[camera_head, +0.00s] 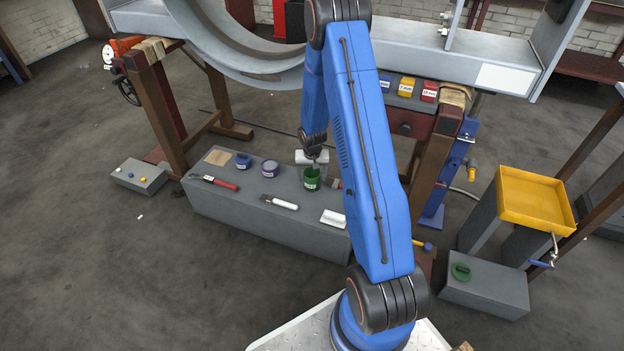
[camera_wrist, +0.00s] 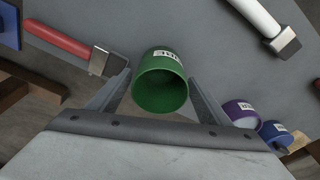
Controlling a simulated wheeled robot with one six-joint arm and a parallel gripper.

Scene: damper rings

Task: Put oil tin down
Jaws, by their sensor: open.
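The green tin (camera_head: 312,180), with a white label, stands upright on the low grey bench (camera_head: 240,210). I take it to be the oil tin. In the wrist view the green tin (camera_wrist: 160,88) sits between the two fingers, its open mouth facing the camera. My gripper (camera_head: 313,160) is just above and at the tin in the head view, partly hidden by its own wrist. In the wrist view my gripper (camera_wrist: 158,80) is open, one finger on each side of the tin. I cannot tell whether either finger touches it.
A purple tin (camera_head: 270,168) and a blue tin (camera_head: 243,161) stand left of the green tin. A red-handled tool (camera_head: 218,183), a white-handled scraper (camera_head: 280,202) and a white block (camera_head: 333,218) lie on the bench. A yellow tray (camera_head: 535,200) stands at right.

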